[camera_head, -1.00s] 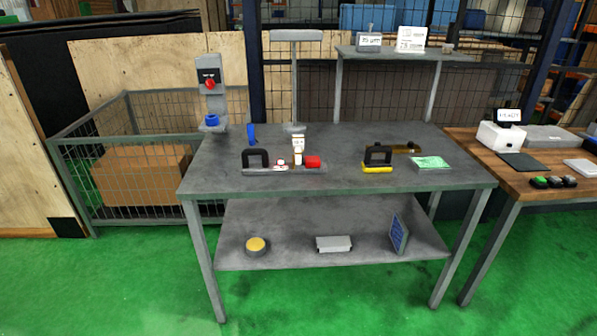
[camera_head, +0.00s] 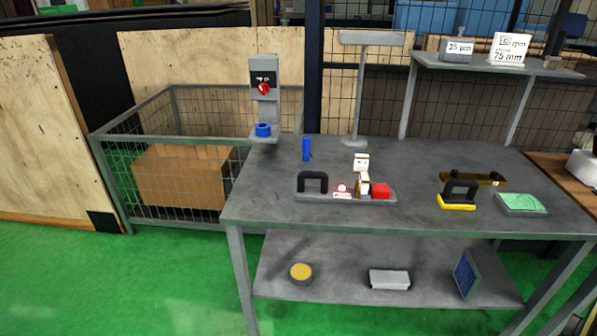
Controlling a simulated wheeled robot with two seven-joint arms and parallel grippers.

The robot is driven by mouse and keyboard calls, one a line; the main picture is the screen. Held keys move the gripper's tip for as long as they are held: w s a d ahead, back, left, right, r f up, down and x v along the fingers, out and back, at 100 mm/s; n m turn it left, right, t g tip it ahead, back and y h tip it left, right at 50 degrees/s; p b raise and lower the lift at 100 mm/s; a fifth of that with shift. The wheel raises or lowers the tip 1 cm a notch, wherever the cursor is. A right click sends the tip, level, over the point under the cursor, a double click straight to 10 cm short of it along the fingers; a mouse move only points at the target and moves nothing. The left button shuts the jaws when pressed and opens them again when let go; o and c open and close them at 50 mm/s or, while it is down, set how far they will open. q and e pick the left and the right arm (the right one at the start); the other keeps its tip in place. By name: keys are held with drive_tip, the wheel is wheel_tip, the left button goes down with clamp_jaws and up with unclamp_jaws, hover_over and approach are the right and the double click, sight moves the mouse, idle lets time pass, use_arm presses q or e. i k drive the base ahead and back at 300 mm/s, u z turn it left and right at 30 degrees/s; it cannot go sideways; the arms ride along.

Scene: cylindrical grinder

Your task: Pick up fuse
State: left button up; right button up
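No object in the camera_head view can be clearly told as the fuse. A small blue upright piece (camera_head: 306,149) stands on the grey table (camera_head: 260,195) near its back left. A blue ring-like part (camera_head: 263,130) sits on the foot of a grey stand (camera_head: 264,100) with a red knob (camera_head: 264,88). A grey fixture plate (camera_head: 320,196) carries a black handle (camera_head: 313,181), a red block (camera_head: 380,190) and small white parts (camera_head: 361,163). Neither of my grippers is in view.
A yellow-based black-handled tool (camera_head: 457,201) and a green-topped pad (camera_head: 521,203) lie at the table's right. The lower shelf (camera_head: 335,262) holds a yellow round part (camera_head: 301,273), a grey box (camera_head: 389,279) and a blue panel (camera_head: 466,275). A wire cage (camera_head: 185,165) with a cardboard box stands left.

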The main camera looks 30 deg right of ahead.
sight(364, 181)
drive_tip(key=u, duration=0.1)
drive_tip(key=i, duration=0.95)
drive_tip(key=z, duration=0.9)
drive_tip(key=i, duration=0.55)
drive_tip(key=z, duration=0.55)
